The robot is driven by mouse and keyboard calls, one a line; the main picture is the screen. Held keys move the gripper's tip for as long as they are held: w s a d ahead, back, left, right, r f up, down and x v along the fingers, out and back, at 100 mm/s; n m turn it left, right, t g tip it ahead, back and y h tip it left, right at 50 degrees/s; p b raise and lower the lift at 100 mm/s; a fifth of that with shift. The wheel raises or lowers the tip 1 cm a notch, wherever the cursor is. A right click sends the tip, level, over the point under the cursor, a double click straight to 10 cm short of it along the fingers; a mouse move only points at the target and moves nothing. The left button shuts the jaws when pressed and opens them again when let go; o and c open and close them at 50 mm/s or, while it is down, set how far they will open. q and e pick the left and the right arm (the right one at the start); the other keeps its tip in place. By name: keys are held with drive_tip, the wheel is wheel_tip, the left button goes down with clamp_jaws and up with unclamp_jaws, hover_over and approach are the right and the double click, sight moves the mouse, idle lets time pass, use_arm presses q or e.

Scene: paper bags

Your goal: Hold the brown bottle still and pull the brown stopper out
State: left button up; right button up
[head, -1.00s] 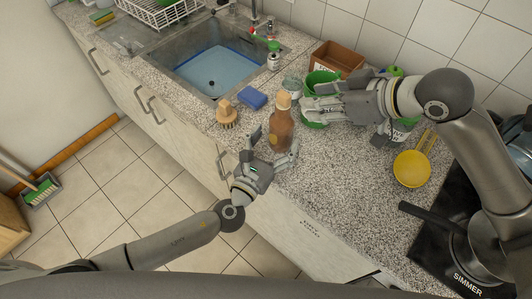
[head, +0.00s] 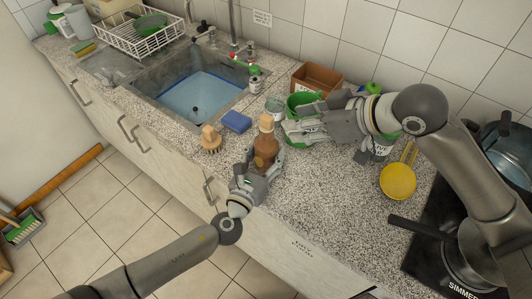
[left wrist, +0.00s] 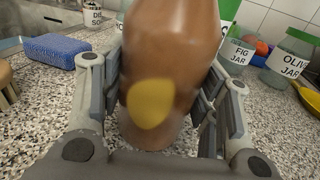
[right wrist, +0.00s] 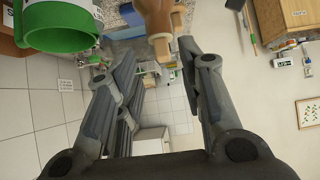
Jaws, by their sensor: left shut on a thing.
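The brown bottle (head: 266,148) stands upright on the counter near its front edge, with the tan-brown stopper (head: 267,122) in its neck. In the left wrist view the bottle (left wrist: 172,50) fills the middle and shows a yellow patch; its top is out of that view. My left gripper (head: 264,166) is shut on the bottle's body, with fingers on both sides. My right gripper (head: 302,120) is open and empty, to the right of the stopper and apart from it. In the right wrist view the stopper (right wrist: 161,46) appears beyond the open fingertips.
A blue sponge (head: 236,121) and a wooden brush (head: 210,138) lie left of the bottle. A green container (head: 302,101) stands close by my right gripper.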

use_arm(q)
drive_tip(key=shift+c, duration=0.7)
use_arm(e)
drive_tip(key=shift+o, duration=1)
drive_tip(key=shift+a, duration=0.1)
wheel_tip(320, 180, up, 5)
drive_tip(key=g+h, duration=0.6)
drive_tip(key=h, duration=0.2)
hover_over(267, 117)
drive_tip(key=shift+a, duration=0.1)
drive_tip(key=shift+f, duration=4.4)
